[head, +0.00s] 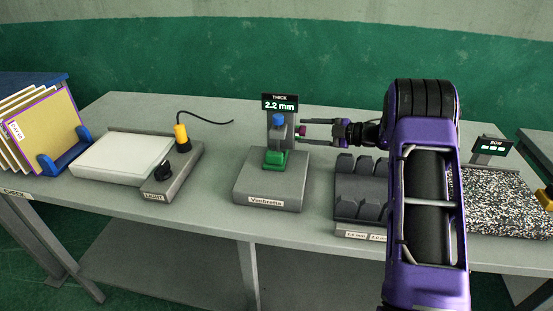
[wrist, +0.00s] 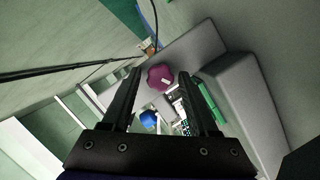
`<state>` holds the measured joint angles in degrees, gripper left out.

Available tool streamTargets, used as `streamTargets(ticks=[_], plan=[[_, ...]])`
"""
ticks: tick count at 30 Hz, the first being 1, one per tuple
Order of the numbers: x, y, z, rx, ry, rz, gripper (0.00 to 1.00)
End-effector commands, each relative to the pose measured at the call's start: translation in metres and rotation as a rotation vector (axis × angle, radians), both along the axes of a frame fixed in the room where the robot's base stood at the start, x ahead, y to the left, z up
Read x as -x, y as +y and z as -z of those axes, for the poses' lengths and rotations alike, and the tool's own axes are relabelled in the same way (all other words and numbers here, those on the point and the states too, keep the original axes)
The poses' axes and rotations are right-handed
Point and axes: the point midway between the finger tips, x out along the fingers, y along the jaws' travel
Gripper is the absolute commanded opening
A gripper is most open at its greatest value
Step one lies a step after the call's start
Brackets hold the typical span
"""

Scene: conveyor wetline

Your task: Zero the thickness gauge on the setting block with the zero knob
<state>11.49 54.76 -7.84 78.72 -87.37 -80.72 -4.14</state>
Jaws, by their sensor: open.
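The thickness gauge (head: 270,185) stands mid-table on a grey base, and its display (head: 280,103) reads "THICK 2.2 mm". A blue cap (head: 278,119) sits on its upper part, with a green piece (head: 275,160) below. I cannot tell whether a separate setting block lies under the blue part. A magenta knob (wrist: 160,77), seemingly the zero knob, is on the gauge's right side. My gripper (head: 303,132) reaches in from the right, fingers open on either side of the knob. In the wrist view the knob shows between the fingertips, with gaps on both sides.
Left of the gauge is a light plate (head: 122,157) with a yellow-topped post (head: 181,137) and a cable. To the right are a rack of dark blocks (head: 360,200), partly behind my arm, and a speckled slab (head: 500,205). A blue file holder (head: 60,155) is far left.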

Motion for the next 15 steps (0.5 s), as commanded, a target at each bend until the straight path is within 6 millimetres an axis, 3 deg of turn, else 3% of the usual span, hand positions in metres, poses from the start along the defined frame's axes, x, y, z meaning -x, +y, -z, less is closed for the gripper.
streamTargets(ticks=[5,15], plan=[[0.0000,0.0001,0.0000,0.000,0.000,0.000,0.60],[0.0001,-0.0002,0.0000,0.000,0.000,0.000,0.02]])
